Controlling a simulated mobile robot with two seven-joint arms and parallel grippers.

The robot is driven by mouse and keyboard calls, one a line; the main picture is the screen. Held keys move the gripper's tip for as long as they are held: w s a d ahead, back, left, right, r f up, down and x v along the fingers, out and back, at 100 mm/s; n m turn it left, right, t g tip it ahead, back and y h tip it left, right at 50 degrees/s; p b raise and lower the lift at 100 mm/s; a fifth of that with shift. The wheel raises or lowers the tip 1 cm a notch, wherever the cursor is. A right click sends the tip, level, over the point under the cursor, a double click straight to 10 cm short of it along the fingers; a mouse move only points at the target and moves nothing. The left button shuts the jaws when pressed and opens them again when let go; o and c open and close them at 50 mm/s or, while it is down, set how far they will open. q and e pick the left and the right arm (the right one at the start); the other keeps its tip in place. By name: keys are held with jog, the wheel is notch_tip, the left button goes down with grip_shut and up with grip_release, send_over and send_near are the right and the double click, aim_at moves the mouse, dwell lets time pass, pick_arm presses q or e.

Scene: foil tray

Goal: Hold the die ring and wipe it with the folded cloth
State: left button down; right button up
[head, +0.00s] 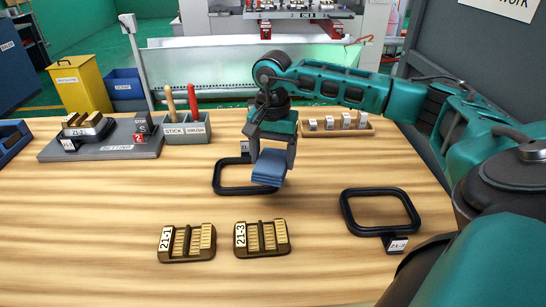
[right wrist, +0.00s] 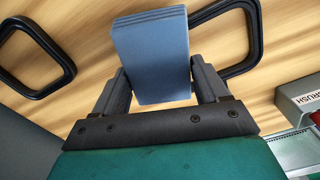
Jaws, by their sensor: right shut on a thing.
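The folded blue cloth (head: 269,169) is a layered pad held between the fingers of my right gripper (head: 272,153). The right wrist view shows the cloth (right wrist: 152,58) with a finger on each side. One black ring (head: 233,191), a rounded loop with a small tag behind it, lies on the table below and partly behind the cloth. Whether cloth and ring touch, I cannot tell. A second black ring (head: 347,216), with a tag reading 21-3, lies at the right. Both rings also show in the right wrist view. My left gripper is out of view.
Brass inserts 21-1 (head: 188,242) and 21-3 (head: 262,238) lie at the front. A grey SETTING board (head: 125,148) carries an insert marked 21-2. A grey holder (head: 187,131) has stick and brush. A wooden rack (head: 337,131) of small blocks stands behind my gripper. The table's front left is clear.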

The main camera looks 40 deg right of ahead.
jog(key=shift+r, duration=0.45)
jog(key=shift+r+p, duration=1.2)
jog(key=shift+r, duration=0.35)
jog(key=shift+f, duration=0.1)
jog(key=s+a+n, duration=0.2)
jog(key=a+n, duration=0.9)
jog(key=a, duration=0.7)
jog(key=shift+a+n, duration=0.3)
